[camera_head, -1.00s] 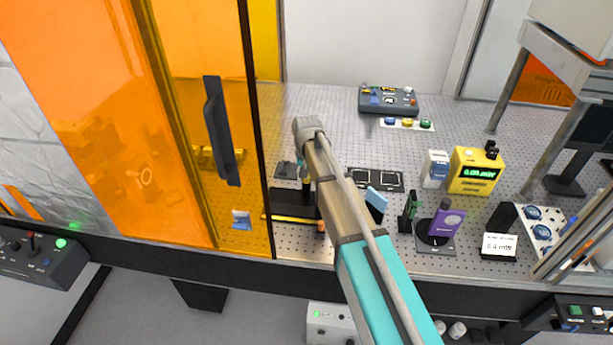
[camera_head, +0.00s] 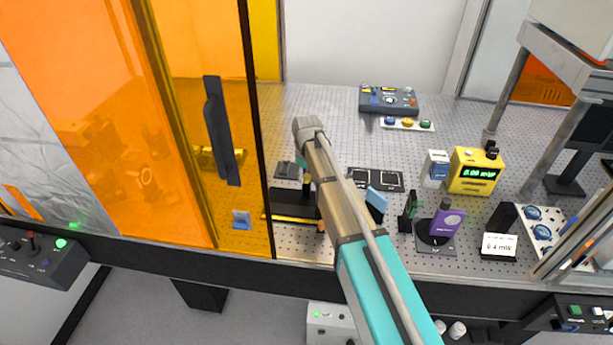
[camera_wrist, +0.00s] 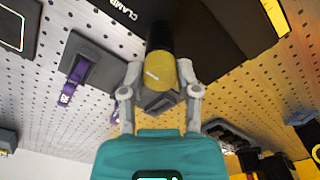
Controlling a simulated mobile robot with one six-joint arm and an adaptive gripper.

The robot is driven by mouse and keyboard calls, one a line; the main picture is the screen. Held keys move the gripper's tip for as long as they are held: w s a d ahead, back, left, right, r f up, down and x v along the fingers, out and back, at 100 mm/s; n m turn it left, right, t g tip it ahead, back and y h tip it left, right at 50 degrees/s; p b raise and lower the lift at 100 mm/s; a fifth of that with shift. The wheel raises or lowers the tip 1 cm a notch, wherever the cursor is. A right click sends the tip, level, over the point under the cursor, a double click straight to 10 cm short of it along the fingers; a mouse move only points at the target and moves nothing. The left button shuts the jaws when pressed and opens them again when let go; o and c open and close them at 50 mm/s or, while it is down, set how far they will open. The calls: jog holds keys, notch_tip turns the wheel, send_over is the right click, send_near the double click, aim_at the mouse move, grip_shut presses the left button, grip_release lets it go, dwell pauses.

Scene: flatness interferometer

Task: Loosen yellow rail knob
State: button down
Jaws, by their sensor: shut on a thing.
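The yellow rail knob (camera_wrist: 158,68) is in the middle of the wrist view, on the end of a dark cylindrical stem. My gripper (camera_wrist: 160,80) has a finger on each side of it and is shut on it. The black rail part (camera_wrist: 215,30) beside the stem bears the word CLAMP and a yellow strip. In the head view the dark rail part (camera_head: 290,203) sits at the bench front, just right of the orange door's edge.
The orange door (camera_head: 180,130) with a black handle (camera_head: 220,130) stands left of my arm. A grey control box (camera_head: 388,100) stands behind.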

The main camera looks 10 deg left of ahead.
dwell(0.3)
jog(key=shift+c, duration=1.7)
grip_release()
jog(key=shift+m, duration=0.4)
